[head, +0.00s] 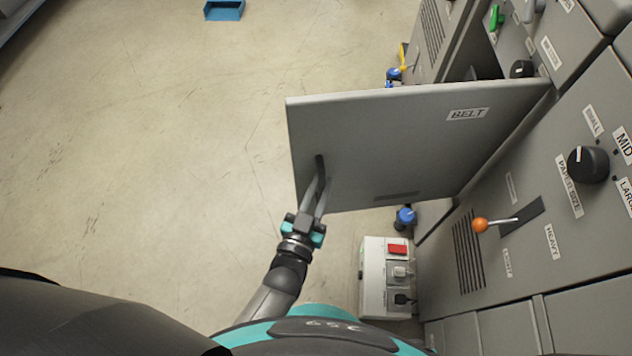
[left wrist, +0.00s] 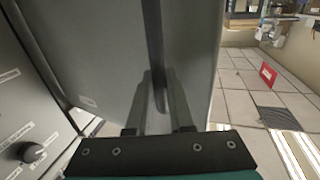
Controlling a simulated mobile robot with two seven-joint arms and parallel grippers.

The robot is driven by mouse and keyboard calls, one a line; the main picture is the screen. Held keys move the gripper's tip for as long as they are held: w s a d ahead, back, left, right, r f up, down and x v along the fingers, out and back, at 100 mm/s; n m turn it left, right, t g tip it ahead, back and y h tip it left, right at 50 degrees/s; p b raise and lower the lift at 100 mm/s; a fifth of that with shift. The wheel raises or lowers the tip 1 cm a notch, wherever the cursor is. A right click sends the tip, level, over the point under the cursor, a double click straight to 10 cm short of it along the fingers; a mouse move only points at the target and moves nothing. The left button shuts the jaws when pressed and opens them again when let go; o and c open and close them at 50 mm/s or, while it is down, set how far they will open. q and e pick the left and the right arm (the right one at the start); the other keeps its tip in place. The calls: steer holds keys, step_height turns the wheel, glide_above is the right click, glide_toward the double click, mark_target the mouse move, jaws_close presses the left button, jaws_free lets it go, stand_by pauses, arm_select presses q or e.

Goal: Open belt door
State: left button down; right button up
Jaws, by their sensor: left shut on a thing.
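The grey belt door (head: 400,140) with a "BELT" label stands swung out from the machine front, hinged on its right side in the head view. A dark bar handle (head: 320,165) sits near its free left edge. My left gripper (head: 320,188) is shut on this handle. In the left wrist view the door (left wrist: 95,50) fills the middle, and the handle (left wrist: 155,50) runs down between the fingers of my left gripper (left wrist: 160,95). My right gripper is in neither view.
The machine panel (head: 540,215) on the right carries an orange-tipped lever (head: 481,225) and a black knob (head: 588,164). A light grey switch box (head: 373,280) stands below the door. A blue bin (head: 224,10) lies far off. The floor left of the door is clear.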

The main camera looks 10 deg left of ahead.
arm_select(q)
steer(key=shift+d, duration=0.3)
steer(key=c, duration=0.8)
jaws_free()
steer(key=shift+a, duration=0.1)
